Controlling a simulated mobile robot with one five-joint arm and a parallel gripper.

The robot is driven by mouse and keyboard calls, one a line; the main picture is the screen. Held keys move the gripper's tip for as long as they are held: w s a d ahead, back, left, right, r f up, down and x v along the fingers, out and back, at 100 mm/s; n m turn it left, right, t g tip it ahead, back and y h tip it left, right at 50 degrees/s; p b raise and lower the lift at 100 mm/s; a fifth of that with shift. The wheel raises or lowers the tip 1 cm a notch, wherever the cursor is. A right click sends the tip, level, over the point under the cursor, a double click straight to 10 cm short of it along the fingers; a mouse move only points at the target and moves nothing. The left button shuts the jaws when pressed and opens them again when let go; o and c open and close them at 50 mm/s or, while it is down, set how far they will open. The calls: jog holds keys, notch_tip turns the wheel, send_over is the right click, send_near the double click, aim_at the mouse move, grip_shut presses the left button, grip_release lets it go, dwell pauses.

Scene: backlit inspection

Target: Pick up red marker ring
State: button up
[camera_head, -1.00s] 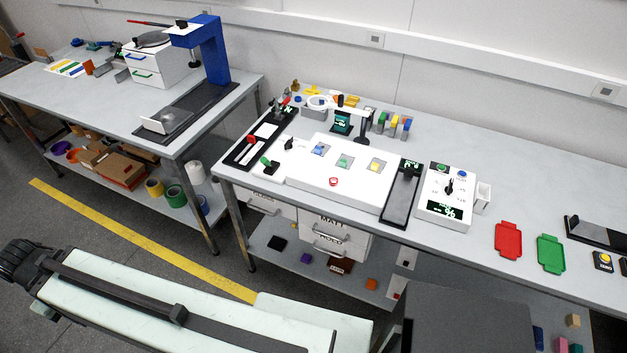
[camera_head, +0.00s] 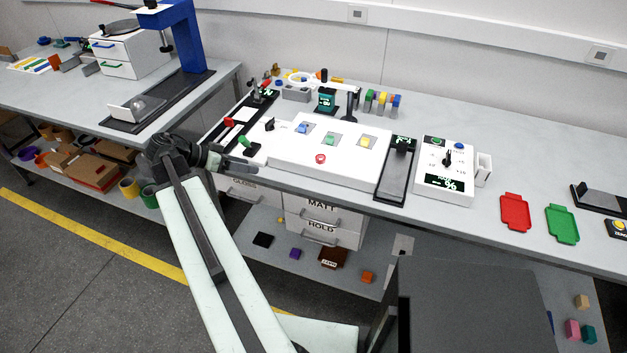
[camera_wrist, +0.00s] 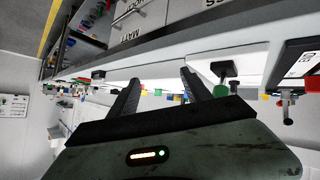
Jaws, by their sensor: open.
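The red marker ring (camera_head: 321,158) is a small red circle lying on the white light panel (camera_head: 290,156), near its front edge in the head view. My gripper (camera_head: 240,164) is left of the ring, by the bench's front edge near the panel's left end, with clear space between them. In the wrist view my gripper (camera_wrist: 160,84) has its two dark fingers spread, with nothing held between them. That view is tilted and looks along the bench edge; I cannot make out the ring there for certain.
Blue (camera_head: 303,128), green (camera_head: 331,139) and yellow (camera_head: 365,142) pieces sit on the panel behind the ring. A green-topped lever (camera_head: 245,143) stands close to my gripper. A black slide unit (camera_head: 397,172) is right of the panel. Red (camera_head: 515,212) and green (camera_head: 562,224) trays lie farther right.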

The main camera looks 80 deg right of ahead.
aim_at(320, 157)
jog(key=s+d+m+g, duration=0.1)
jog(key=s+m, duration=0.1)
jog(key=s, duration=0.2)
jog(key=s+d+r+m+g+b, duration=0.1)
jog(key=s+d+m, duration=0.1)
jog(key=s, duration=0.2)
jog(key=s+d+m+g+y+b, duration=0.1)
jog(key=s+d+m, duration=0.1)
jog(key=s, duration=0.3)
jog(key=shift+d+r+g, duration=0.2)
jog(key=shift+d+g, duration=0.05)
jog(key=shift+g, duration=0.05)
jog(key=shift+s+r+m, duration=0.2)
jog(key=shift+s+m, duration=0.1)
jog(key=shift+m, duration=0.1)
jog(key=b+x, duration=0.2)
jog(key=x, duration=0.5)
jog(key=shift+s+d+f, duration=0.1)
jog(key=shift+s+d, duration=0.15)
grip_shut()
